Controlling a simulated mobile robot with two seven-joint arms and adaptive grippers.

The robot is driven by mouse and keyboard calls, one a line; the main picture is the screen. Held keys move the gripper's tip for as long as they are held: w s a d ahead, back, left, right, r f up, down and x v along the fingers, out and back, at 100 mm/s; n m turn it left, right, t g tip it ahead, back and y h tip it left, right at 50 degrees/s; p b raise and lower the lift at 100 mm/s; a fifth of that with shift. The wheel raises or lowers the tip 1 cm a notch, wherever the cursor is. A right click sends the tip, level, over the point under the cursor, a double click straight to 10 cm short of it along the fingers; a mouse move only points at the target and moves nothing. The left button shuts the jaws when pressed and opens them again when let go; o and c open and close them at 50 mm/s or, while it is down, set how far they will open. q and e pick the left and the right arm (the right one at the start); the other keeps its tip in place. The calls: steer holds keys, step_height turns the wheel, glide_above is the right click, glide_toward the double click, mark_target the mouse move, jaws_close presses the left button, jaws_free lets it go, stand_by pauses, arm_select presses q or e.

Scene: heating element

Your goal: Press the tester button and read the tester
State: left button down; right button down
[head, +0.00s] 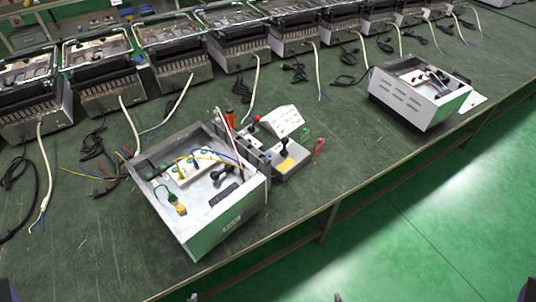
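A small grey unit with a yellow label (286,163) and a black knob (284,143) sits on the green workbench, right of an open metal box. Behind it is a white sloped unit (282,121), with a red knob (256,118) at its left. I cannot tell for certain which of these is the tester or its button, and no reading is legible. The open metal box (228,222) holds wires, a white terminal block (188,169) and a yellow-green part (180,208). Neither gripper can be made out; only small dark parts show at the bottom edge.
Several metal heater units (172,58) with white cables line the back of the bench. Loose black cables lie before them. Another white open box (420,97) stands at the right.

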steer(key=shift+w, duration=0.25)
steer(key=shift+r, duration=0.1)
steer(key=shift+s, duration=0.15)
steer(key=shift+s, duration=0.3)
stand_by(0.4)
